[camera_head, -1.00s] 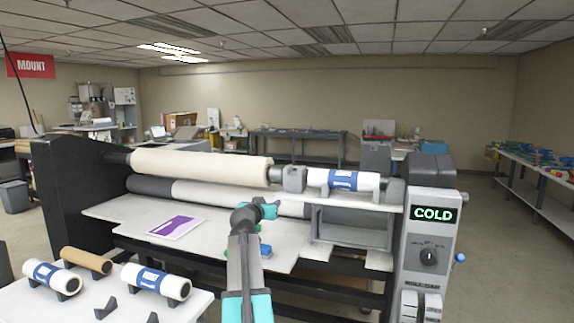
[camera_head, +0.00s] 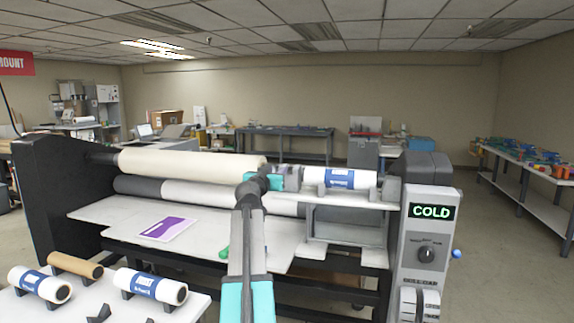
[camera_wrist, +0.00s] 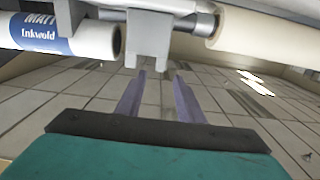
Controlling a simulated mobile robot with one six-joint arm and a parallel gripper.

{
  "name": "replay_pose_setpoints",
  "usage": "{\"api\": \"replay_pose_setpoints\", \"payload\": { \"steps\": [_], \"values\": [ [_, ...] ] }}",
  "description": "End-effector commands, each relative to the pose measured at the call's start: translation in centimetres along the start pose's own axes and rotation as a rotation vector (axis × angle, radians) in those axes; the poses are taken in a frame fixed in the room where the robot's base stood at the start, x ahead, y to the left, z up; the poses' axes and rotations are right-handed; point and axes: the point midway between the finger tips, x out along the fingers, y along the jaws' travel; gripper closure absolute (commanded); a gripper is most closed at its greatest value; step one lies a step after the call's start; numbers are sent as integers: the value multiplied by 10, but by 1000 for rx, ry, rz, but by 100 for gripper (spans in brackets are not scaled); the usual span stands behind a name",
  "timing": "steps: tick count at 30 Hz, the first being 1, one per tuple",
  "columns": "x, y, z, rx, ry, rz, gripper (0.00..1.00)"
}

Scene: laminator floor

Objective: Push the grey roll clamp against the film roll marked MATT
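The grey roll clamp (camera_head: 291,178) sits on the laminator's upper bar, between the cream roll and the film roll. The film roll (camera_head: 340,179) is white with a blue label; in the wrist view the film roll (camera_wrist: 72,36) reads MATT. The clamp (camera_wrist: 150,38) shows there close beside the roll's end, with a narrow gap seeming to lie between them. My gripper (camera_wrist: 158,76) is open, its two fingers apart with nothing between them, and its tips point at the clamp's lower block. In the head view my gripper (camera_head: 272,181) is at the clamp's left; contact cannot be told.
The cream roll (camera_head: 190,163) lies on the clamp's left. A purple-printed sheet (camera_head: 167,229) lies on the laminator's feed table (camera_head: 230,238). More rolls, including a white roll (camera_head: 150,286), rest on a table at front left. The COLD control panel (camera_head: 428,240) stands at right.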

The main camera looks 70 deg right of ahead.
Motion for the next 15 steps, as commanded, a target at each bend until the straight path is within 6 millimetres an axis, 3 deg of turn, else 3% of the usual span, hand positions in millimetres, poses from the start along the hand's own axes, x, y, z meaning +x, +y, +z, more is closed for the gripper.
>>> {"api": "replay_pose_setpoints", "payload": {
  "steps": [15],
  "values": [
    [51,2,-2,-1,-1,3,66]
  ]
}}
